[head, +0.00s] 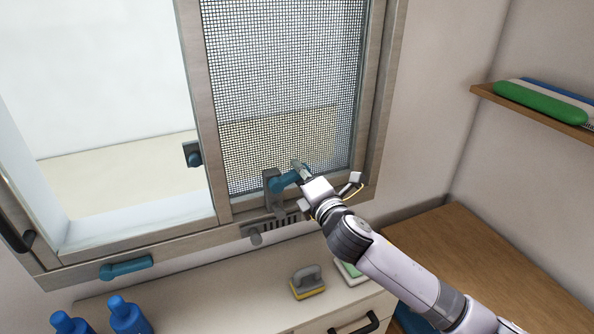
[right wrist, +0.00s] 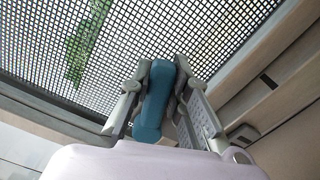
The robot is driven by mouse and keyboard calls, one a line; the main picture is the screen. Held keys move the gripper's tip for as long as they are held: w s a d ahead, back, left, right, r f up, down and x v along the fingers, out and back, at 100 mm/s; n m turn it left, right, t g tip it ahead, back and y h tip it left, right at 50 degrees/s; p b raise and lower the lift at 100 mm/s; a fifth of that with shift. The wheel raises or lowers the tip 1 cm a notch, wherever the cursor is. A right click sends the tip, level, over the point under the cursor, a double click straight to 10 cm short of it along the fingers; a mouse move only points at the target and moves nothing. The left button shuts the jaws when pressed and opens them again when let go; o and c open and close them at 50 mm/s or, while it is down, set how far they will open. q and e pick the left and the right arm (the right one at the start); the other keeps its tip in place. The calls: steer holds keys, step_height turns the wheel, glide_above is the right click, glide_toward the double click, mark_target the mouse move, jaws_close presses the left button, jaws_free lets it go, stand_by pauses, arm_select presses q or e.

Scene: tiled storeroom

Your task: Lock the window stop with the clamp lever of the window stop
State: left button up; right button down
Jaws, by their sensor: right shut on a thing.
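The window stop (head: 271,196) is a grey bracket standing on the lower window rail, in front of the mesh screen (head: 285,100). Its teal clamp lever (head: 281,182) points right and slightly up from the top of the bracket in the head view. My right gripper (head: 298,175) is shut on the lever. In the right wrist view the teal lever (right wrist: 152,105) lies between the two fingers of the right gripper (right wrist: 160,90), in front of the mesh. The fingers hide part of the lever's end. My left gripper is not in view.
A slotted grey part (head: 270,229) sits on the sill below the stop. Teal handles are on the window frame (head: 193,154) and below it (head: 126,268). A brush (head: 307,282) and blue bottles (head: 128,315) stand on the cabinet. A shelf (head: 540,115) is at right.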

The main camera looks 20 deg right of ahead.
steer(key=shift+d+f+m+b, duration=0.1)
steer(key=shift+f+m+b, duration=0.15)
steer(key=shift+f+m, duration=0.55)
steer(key=shift+d+f+m+b, duration=0.1)
steer(key=shift+f+m+b, duration=0.2)
steer(key=shift+m, duration=0.9)
steer(key=shift+f, duration=0.1)
steer(key=c, duration=1.5)
jaws_free()
steer(key=s, duration=0.8)
steer(key=s+d, duration=0.1)
steer(key=s, duration=0.3)
